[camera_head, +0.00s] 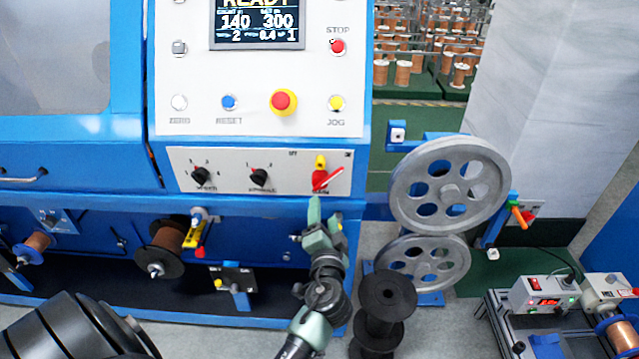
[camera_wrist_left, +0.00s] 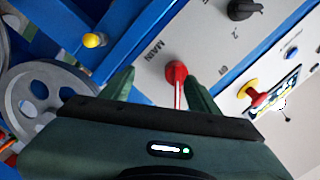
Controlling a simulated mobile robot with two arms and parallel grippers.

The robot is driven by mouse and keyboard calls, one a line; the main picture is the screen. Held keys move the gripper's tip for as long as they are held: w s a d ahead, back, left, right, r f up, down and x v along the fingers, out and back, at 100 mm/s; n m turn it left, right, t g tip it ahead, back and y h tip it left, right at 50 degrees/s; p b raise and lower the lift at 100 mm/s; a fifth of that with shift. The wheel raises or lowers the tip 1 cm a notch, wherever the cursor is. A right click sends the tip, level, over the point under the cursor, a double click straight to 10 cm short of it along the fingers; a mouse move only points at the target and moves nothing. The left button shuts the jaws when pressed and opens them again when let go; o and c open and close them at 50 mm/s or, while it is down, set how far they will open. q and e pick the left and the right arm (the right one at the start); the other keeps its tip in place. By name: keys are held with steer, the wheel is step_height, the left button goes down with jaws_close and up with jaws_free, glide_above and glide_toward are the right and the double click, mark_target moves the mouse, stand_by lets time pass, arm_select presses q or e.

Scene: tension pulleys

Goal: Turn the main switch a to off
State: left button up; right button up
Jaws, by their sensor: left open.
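The main switch (camera_head: 321,178) has a red handle, with a yellow piece just above it, on the white lower panel of the blue machine. In the left wrist view the red switch handle (camera_wrist_left: 177,80) stands between my finger tips, near the label MAIN. My left gripper (camera_head: 324,212) is open just below the switch in the head view; its fingers also show in the wrist view (camera_wrist_left: 160,82). I cannot tell whether they touch the handle. My right gripper is not in view.
Two black selector knobs (camera_head: 259,177) sit left of the switch. Above are a display (camera_head: 257,25), a red emergency stop (camera_head: 283,102) and several buttons. Grey pulleys (camera_head: 450,192) stand right of the switch, with black spools (camera_head: 387,295) below. Copper spools fill the background.

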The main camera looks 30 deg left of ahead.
mark_target(320, 188)
arm_select(q)
steer(key=shift+y, duration=0.4)
steer(key=w+a+r, duration=0.1)
steer(key=w+a+r+p, duration=0.1)
steer(key=w+a, duration=0.1)
steer(key=w+a+r+p, duration=0.1)
steer(key=w, duration=0.1)
steer(key=shift+w+a, duration=0.2)
steer(key=shift+a, duration=0.15)
steer(key=shift+w+a+f, duration=0.1)
steer(key=shift+w+a, duration=0.15)
steer(key=shift+w, duration=0.15)
jaws_close()
